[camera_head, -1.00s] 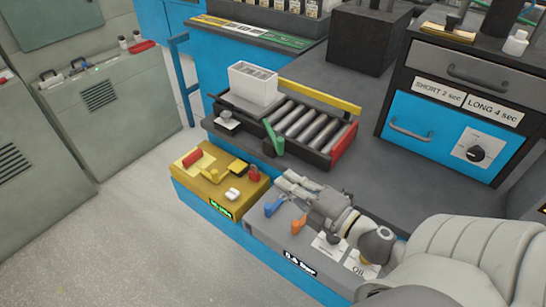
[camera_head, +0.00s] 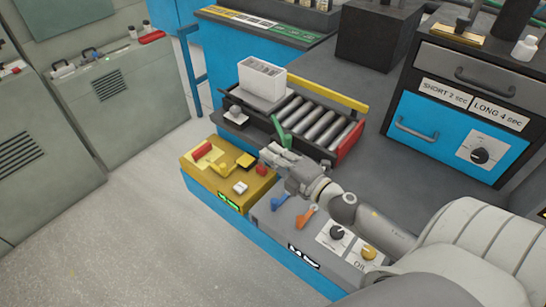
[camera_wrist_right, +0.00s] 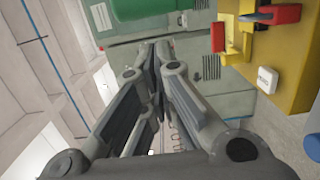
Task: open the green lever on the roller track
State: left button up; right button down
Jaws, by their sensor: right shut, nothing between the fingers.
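The green lever (camera_head: 280,132) stands nearly upright, leaning slightly left, at the front edge of the roller track (camera_head: 312,122). My right gripper (camera_head: 266,154) is shut and empty, just in front of and below the lever, close to its base. I cannot tell whether it touches the lever. In the right wrist view the gripper's fingers (camera_wrist_right: 152,62) converge with nothing between them. A green shape at the top of that view is too cropped to identify. My left gripper is not in view.
A white bin (camera_head: 262,76) stands at the track's left end. A yellow box (camera_head: 205,176) with a red handle is left of my gripper. A grey panel with blue (camera_head: 281,202) and orange (camera_head: 306,215) levers and knobs lies below my right arm. Grey cabinets stand at left.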

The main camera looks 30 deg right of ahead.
jog(key=shift+s+d, duration=0.25)
jog(key=shift+d, duration=0.75)
jog(key=d+y, duration=0.1)
jog(key=s+d+n, duration=0.1)
jog(key=d+y, duration=0.1)
jog(key=shift+s+d+n+y+b, duration=0.3)
jog(key=shift+d, duration=0.05)
